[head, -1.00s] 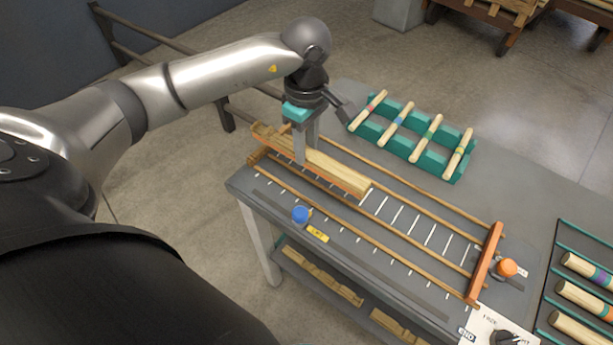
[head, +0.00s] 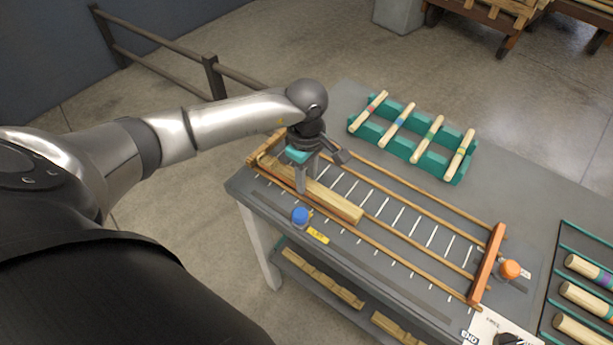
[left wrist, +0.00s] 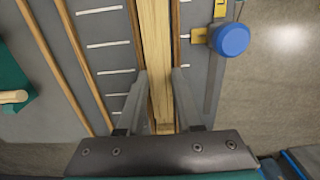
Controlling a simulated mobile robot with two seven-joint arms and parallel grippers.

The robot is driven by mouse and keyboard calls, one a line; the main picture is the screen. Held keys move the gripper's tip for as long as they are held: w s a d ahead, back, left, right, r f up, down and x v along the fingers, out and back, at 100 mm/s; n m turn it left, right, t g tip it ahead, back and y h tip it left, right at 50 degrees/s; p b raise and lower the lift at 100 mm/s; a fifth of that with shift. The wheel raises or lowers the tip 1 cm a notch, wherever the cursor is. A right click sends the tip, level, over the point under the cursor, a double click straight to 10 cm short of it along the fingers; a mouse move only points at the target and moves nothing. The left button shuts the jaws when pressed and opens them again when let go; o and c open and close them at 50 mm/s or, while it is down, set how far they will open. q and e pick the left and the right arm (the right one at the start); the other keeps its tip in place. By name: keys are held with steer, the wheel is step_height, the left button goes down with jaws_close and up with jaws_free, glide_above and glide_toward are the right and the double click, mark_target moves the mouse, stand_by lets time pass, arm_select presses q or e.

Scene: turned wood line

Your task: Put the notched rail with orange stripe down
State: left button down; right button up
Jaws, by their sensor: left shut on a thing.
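My left gripper (head: 307,180) is shut on a long pale wooden rail (head: 338,203), with one finger on each side near its left part. The rail is level, along the front lane of the slatted wooden frame (head: 425,206) on the bench. In the left wrist view the rail (left wrist: 157,40) runs between two thin wooden strips, with the gripper's fingers (left wrist: 158,88) on either side. I cannot tell whether it rests on the lane floor. Neither a notch nor an orange stripe is visible on it. My right gripper is not in view.
A blue knob (head: 300,215) stands on the front edge near the rail. An orange knob (head: 509,269) is beyond the end bar (head: 487,263). A teal rack (head: 413,148) with several striped dowels lies behind. The lane right of the rail is clear.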

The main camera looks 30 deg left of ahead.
mark_target(307, 182)
arm_select(q)
steer(key=shift+f, duration=0.2)
steer(key=c, duration=0.6)
jaws_free()
steer(key=shift+r, duration=0.1)
steer(key=shift+r, duration=0.1)
steer(key=shift+r, duration=0.4)
step_height(307, 182, up, 11)
steer(key=shift+r+p, duration=0.15)
steer(key=shift+p, duration=0.35)
